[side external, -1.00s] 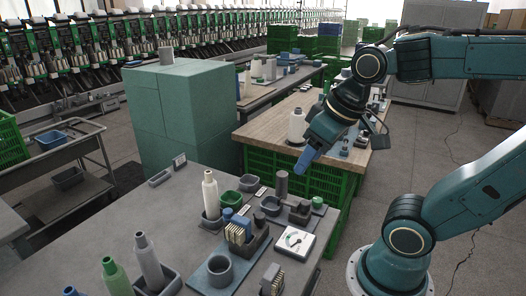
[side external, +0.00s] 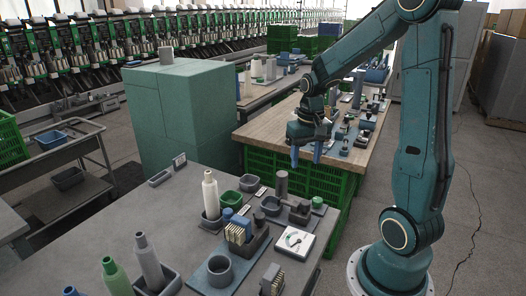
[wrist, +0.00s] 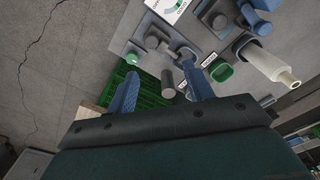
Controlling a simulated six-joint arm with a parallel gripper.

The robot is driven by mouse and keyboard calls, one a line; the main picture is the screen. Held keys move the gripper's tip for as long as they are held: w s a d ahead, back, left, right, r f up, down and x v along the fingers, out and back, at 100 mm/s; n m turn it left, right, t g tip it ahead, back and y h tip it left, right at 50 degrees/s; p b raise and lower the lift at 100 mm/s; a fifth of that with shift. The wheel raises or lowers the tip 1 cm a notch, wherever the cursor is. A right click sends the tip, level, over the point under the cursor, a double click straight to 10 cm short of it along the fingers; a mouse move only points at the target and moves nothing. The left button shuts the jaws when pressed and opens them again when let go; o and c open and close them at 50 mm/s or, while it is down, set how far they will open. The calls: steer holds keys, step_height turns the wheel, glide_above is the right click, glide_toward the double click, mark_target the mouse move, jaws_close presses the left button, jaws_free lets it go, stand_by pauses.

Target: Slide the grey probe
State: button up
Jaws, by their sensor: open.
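A dark grey upright cylinder (side external: 281,184) stands at the far edge of the near grey table; it also shows in the wrist view (wrist: 168,84). Beside it is a dark grey block with a small post (side external: 300,211). I cannot tell which of these grey parts is the probe. My gripper (side external: 306,155) is open and empty, fingers pointing down, beyond and above the table's far edge. In the wrist view its two blue fingers (wrist: 162,72) are spread apart, with the dark cylinder appearing between them. No contact with it shows.
A white gauge (side external: 294,240), a green button (side external: 317,202), a green pot (side external: 250,183) and a white cone tube (side external: 210,194) crowd around the cylinder. Green crates (side external: 310,183) stand below the wooden table (side external: 258,131) behind.

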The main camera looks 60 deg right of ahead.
mark_target(306, 202)
steer(key=shift+s+d+f+m, duration=0.2)
steer(key=shift+d+f+m, duration=0.2)
steer(key=shift+d+f, duration=0.8)
steer(key=shift+f, duration=0.1)
steer(key=shift+f, duration=6.75)
steer(key=shift+c, duration=0.2)
